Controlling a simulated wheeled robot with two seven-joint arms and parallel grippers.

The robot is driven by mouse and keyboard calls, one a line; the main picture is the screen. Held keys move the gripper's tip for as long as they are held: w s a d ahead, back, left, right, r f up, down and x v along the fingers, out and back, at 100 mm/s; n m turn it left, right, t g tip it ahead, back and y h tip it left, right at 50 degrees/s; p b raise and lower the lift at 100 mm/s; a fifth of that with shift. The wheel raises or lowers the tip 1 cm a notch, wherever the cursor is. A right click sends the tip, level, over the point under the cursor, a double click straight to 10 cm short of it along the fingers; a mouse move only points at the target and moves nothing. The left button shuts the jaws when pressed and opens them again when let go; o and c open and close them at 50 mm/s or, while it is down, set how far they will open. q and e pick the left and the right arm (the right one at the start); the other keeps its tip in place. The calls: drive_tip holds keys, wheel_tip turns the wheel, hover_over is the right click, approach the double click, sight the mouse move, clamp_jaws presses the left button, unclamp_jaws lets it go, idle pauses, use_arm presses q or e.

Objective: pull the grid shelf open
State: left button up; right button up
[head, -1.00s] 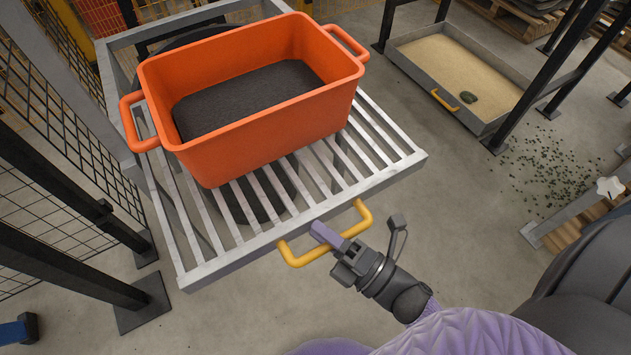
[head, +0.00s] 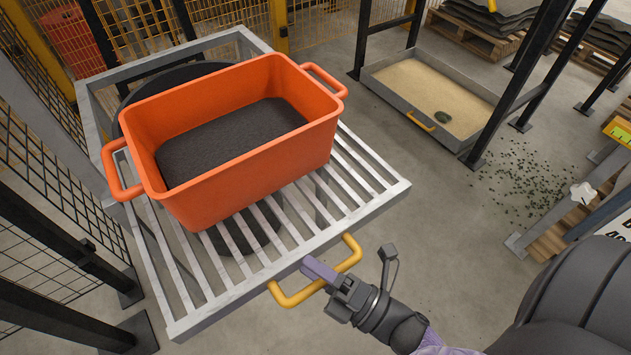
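The grid shelf (head: 245,262) is a grey metal frame with slats, standing out towards me. An orange tub (head: 250,165) with two side handles and dark material inside stands on it. A yellow bar handle (head: 352,252) is fixed to the shelf's front edge. My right gripper (head: 318,272) is at the middle of this handle, with a purple finger across the bar. It looks shut on the handle, though the far finger is hidden. My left gripper is not in view.
A sand-filled tray (head: 373,90) with its own yellow handle sits in a dark rack at the upper right. Dark crumbs (head: 535,175) lie on the floor beside it. Black posts and mesh fencing (head: 60,190) stand close on the left. Floor in front of the shelf is clear.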

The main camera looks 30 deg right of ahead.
drive_tip(key=shift+f, duration=0.1)
use_arm(q)
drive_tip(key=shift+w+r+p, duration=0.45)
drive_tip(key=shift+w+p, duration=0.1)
drive_tip(key=shift+p, duration=0.1)
use_arm(e)
drive_tip(key=v, duration=1)
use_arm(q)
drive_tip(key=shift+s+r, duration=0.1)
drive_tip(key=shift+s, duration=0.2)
